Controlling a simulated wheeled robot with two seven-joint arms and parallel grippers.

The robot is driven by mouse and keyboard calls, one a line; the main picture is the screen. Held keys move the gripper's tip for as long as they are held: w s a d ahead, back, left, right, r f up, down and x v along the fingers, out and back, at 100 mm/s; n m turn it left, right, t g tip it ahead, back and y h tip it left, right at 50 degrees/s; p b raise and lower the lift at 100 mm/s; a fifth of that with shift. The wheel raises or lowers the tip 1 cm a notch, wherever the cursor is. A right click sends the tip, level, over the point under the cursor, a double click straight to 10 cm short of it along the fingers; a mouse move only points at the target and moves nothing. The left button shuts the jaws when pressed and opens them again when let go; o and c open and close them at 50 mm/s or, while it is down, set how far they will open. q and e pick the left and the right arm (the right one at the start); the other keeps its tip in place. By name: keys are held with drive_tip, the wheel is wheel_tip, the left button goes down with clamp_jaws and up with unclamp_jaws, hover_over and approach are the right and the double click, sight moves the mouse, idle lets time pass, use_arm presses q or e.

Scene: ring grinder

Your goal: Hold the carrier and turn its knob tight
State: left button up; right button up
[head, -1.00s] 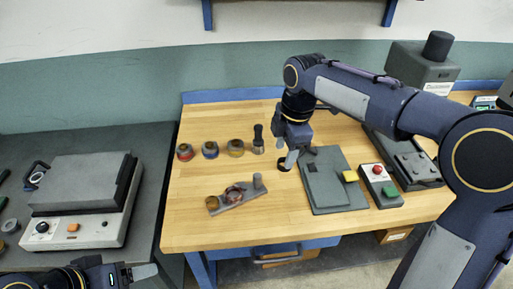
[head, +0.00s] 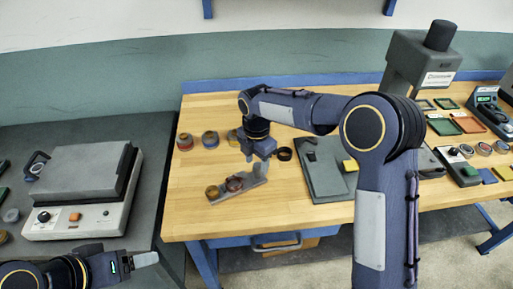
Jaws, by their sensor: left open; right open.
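The carrier (head: 226,194) is a narrow grey plate lying at a slant on the wooden bench, left of the middle. A brass-coloured round piece (head: 212,192) is at its left end and a dark reddish ring (head: 235,184) sits near its middle. A grey upright post at its right end is largely covered by my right gripper. My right gripper (head: 262,165) points down, open, at that post; I cannot tell whether it touches it. My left gripper (head: 146,259) is open at the lower left, over the dark side table and well away from the carrier.
Several rings (head: 210,140) stand in a row behind the carrier. A grey flat board (head: 330,180) with a yellow block lies further right. A grey-lidded machine (head: 85,180) stands on the side table.

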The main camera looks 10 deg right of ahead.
drive_tip(key=shift+f, duration=1.45)
